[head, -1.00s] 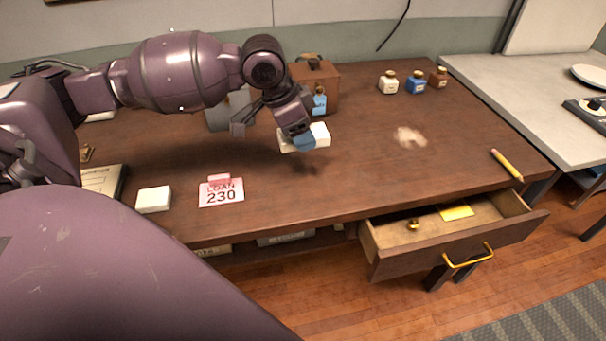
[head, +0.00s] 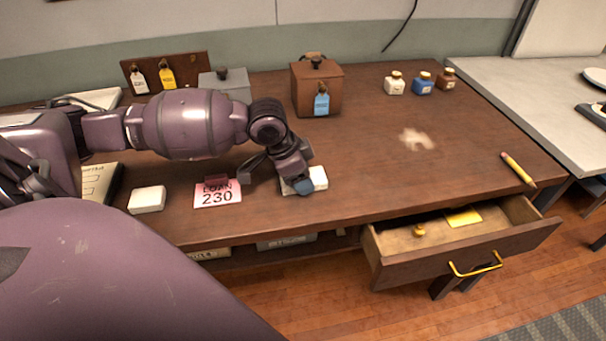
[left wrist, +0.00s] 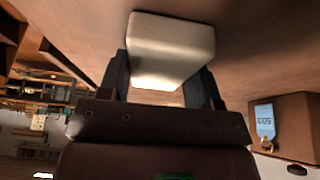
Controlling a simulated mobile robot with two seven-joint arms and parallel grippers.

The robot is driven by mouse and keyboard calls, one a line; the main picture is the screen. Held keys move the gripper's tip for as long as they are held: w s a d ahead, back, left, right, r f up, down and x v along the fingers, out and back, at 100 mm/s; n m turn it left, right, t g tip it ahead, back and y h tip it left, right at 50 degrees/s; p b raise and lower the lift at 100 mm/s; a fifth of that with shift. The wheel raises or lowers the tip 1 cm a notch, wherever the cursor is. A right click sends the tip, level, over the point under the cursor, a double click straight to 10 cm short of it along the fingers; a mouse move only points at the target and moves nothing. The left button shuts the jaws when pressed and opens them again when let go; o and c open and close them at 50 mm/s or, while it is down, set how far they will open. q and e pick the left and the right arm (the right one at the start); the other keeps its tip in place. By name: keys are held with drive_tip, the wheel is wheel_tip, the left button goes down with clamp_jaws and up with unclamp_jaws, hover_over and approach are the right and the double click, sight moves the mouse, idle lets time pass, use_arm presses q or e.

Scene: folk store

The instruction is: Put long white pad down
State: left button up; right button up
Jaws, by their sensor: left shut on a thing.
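The long white pad (head: 319,178) is in my left gripper (head: 298,186), low over the front middle of the brown desk, right of the pink card. The gripper is shut on it, with its fingers hiding the pad's middle. In the left wrist view the pad (left wrist: 170,48) sits between the two dark fingers of the left gripper (left wrist: 168,80). It is at or very near the desk top; I cannot tell whether it touches. My right gripper is not in view.
A pink LOAN 230 card (head: 218,195) and a shorter white block (head: 147,199) lie to the left. A brown box (head: 304,92) with a blue tag stands behind. Bottles (head: 423,83) are at back right. A drawer (head: 435,250) stands open in front. The desk's right-middle is mostly clear.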

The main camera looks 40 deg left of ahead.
use_arm(q)
drive_tip(key=shift+r, duration=0.15)
drive_tip(key=shift+f, duration=0.2)
drive_tip(key=o, duration=0.8)
drive_tip(key=shift+o, duration=0.2)
drive_tip(key=shift+r, duration=0.15)
